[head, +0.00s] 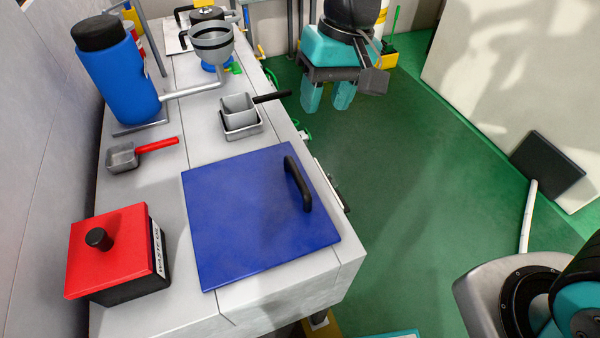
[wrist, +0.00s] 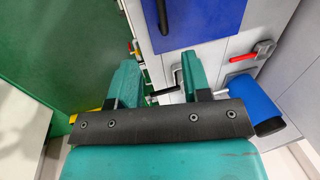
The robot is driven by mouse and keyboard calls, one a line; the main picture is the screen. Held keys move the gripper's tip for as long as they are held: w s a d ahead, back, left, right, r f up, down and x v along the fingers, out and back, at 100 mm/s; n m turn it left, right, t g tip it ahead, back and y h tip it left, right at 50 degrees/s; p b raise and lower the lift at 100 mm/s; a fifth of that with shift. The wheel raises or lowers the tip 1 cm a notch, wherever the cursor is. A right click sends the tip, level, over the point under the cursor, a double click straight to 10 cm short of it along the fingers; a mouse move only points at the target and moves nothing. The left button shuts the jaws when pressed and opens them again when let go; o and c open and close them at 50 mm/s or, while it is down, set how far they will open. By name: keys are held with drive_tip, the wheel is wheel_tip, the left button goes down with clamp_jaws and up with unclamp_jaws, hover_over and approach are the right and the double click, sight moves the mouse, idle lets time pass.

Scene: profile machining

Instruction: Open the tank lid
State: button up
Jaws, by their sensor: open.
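The tank lid appears to be the flat blue square panel (head: 250,225) with a black bar handle (head: 297,183) near its right edge. It lies flat on the light grey bench top, and what is under it is hidden. In the wrist view the blue lid (wrist: 208,22) is at the top, with its black handle (wrist: 162,16) at its left. My gripper (head: 327,104) is beyond the bench's right side, far from the lid, with its teal fingers pointing down. Its fingers in the wrist view (wrist: 160,82) are apart and hold nothing.
A red-lidded waste oil box (head: 112,255) stands left of the lid. Behind are a red-handled scoop (head: 140,152), small metal pans (head: 240,118), a blue canister (head: 117,80) and a funnel (head: 211,42). Valves line the bench's right side. The green floor (head: 400,180) is mostly clear.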

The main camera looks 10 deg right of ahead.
sight(300, 177)
drive_tip(key=x, duration=1.8)
drive_tip(key=shift+w, duration=0.25)
clamp_jaws()
